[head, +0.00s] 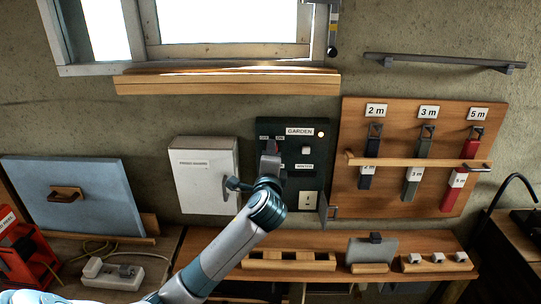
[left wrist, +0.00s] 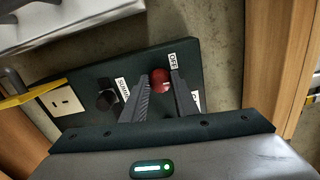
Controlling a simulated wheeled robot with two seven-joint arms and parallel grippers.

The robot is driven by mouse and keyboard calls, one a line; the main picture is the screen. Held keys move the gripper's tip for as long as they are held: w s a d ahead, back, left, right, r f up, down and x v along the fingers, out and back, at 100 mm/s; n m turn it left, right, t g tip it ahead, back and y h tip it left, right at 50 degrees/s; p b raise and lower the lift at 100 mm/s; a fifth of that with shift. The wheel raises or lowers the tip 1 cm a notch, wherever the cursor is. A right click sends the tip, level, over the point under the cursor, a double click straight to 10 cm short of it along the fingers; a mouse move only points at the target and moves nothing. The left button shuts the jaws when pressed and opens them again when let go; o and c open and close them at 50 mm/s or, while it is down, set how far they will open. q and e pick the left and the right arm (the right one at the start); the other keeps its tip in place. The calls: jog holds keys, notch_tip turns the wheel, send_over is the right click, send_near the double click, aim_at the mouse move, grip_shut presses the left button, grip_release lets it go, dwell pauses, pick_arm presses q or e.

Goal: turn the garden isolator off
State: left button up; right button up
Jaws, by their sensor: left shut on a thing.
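The dark green panel labelled GARDEN (head: 299,131) is on the wall in the head view. My left gripper (head: 268,162) is at its left part, shut on the red isolator handle (head: 270,146). In the left wrist view the handle's round red knob (left wrist: 160,78) sits between the fingers of the left gripper (left wrist: 160,92). An OFF label (left wrist: 173,61) is close beside the knob; a second label (left wrist: 195,100) is partly hidden by a finger. I cannot tell which position the handle is in. A small lamp (head: 320,134) on the panel glows. My right gripper is out of view.
A pale cabinet (head: 205,178) stands close left of the panel. A wooden board (head: 395,150) with hanging straps is to the right. A black knob (left wrist: 106,100) and white socket (left wrist: 64,102) share the panel.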

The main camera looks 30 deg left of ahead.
pick_arm(q)
jog(key=shift+f+n+b, duration=0.15)
jog(key=shift+n+b, duration=0.1)
jog(key=shift+n, duration=1.85)
jog(key=shift+f+n+b, duration=0.1)
jog(key=shift+n+b, duration=0.1)
jog(key=shift+n, duration=1.9)
jog(key=o, duration=1.1)
jog(key=shift+c, duration=0.2)
jog(key=shift+r, duration=0.1)
jog(key=shift+d, duration=0.1)
